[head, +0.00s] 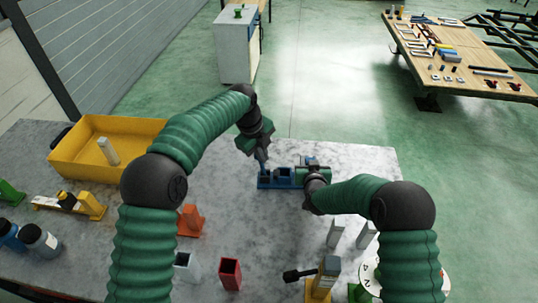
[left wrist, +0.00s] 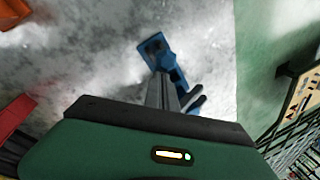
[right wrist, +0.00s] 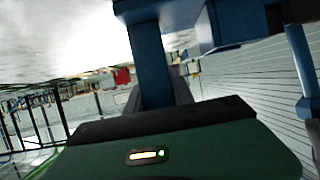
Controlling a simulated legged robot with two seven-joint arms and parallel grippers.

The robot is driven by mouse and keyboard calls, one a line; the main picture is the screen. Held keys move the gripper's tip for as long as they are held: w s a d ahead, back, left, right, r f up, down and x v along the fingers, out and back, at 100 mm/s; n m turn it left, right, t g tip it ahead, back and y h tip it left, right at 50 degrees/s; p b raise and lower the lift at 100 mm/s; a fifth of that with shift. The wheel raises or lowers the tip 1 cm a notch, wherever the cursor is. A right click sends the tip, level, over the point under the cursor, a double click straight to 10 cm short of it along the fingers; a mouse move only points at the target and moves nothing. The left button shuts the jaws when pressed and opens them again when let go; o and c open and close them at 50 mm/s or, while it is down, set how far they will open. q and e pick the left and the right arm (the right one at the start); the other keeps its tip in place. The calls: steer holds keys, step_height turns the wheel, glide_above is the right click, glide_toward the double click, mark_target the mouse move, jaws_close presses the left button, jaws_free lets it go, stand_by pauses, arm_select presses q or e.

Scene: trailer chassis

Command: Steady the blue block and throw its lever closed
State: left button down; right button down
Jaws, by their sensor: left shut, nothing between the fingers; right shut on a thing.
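The blue block (head: 283,179) lies on the grey table, below the middle of the head view. My left gripper (head: 263,166) is shut and empty, its tips at the block's left end. In the left wrist view its fingers (left wrist: 162,88) overlap the blue block (left wrist: 155,48); I cannot tell whether they touch it. My right gripper (head: 308,180) is at the block's right end, shut on it. In the right wrist view a blue upright part of the block (right wrist: 150,62) is in the fingers. I cannot make out the lever's position clearly.
A yellow bin (head: 82,152) stands at the table's left. An orange bracket (head: 190,220), a red holder (head: 230,273) and a yellow fixture with a black handle (head: 322,280) are nearer me.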

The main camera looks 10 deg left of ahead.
steer(key=shift+d, duration=0.1)
arm_select(q)
steer(key=a+f+h, duration=0.3)
steer(key=a+h, duration=0.1)
steer(key=a, duration=0.5)
steer(key=shift+s+f+t, duration=0.3)
steer(key=shift+s+f, duration=0.05)
steer(key=shift+s, duration=0.05)
steer(key=shift+d, duration=0.2)
steer(key=shift+d+f, duration=0.1)
steer(key=shift+d, duration=0.65)
